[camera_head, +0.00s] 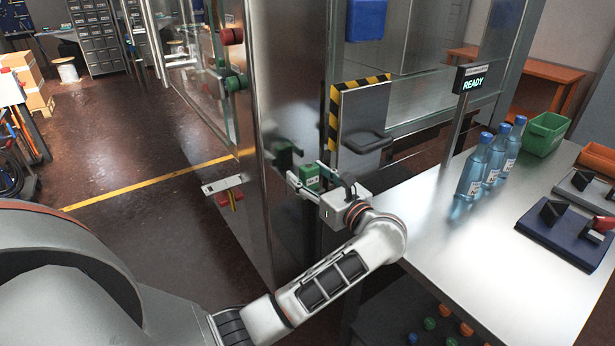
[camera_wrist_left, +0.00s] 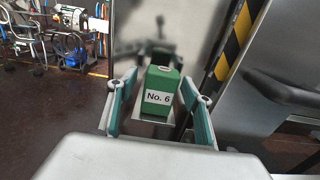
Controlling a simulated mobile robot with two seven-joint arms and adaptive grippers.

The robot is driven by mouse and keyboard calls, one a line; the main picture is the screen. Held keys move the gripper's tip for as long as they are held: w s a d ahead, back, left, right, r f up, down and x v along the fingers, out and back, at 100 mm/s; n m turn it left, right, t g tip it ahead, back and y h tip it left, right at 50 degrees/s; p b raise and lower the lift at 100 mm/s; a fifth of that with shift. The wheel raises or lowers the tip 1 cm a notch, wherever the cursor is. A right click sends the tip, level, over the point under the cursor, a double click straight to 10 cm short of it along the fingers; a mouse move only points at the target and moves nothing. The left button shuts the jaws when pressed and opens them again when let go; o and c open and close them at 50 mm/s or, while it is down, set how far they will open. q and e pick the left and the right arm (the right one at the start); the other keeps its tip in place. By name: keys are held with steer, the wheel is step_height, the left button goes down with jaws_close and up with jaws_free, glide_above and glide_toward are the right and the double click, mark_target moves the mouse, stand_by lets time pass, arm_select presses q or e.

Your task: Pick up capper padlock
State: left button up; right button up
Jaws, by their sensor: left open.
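A green padlock (camera_head: 309,179) with a white "No. 6" label is at the steel cabinet's side in the head view. In the left wrist view the padlock (camera_wrist_left: 158,94) stands upright on a small pale ledge or plate. My left gripper (camera_head: 306,172) is open, with one finger on each side of the padlock. In the left wrist view small gaps show between the padlock and the fingers of the gripper (camera_wrist_left: 160,85). The padlock's shackle is not clearly seen. My right gripper is not in view.
A steel bracket (camera_head: 222,184) with a red item (camera_head: 230,198) juts out left of the padlock. A door with a black handle (camera_head: 367,142) is close on the right. The steel table (camera_head: 440,260) holds blue bottles (camera_head: 474,172), a green bin (camera_head: 545,134) and dark trays.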

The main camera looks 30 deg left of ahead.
arm_select(q)
steer(key=c, duration=1.3)
steer(key=shift+c, duration=0.6)
steer(key=shift+r, duration=0.15)
